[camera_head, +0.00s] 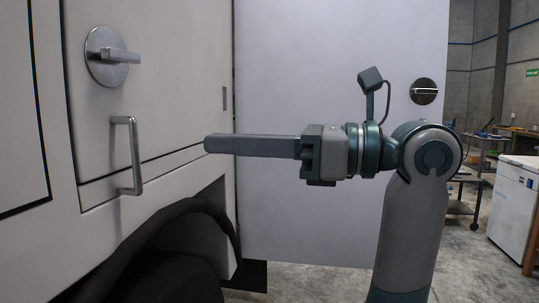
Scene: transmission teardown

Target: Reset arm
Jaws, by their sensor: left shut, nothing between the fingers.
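A white vehicle-like body (160,75) with a round latch (110,56) fills the left, above a dark wheel arch (185,240). A white door panel (300,60) stands open behind my arm, with a round latch (424,91). A white cabinet (512,212) stands right. Concrete floor (470,265) is clear.

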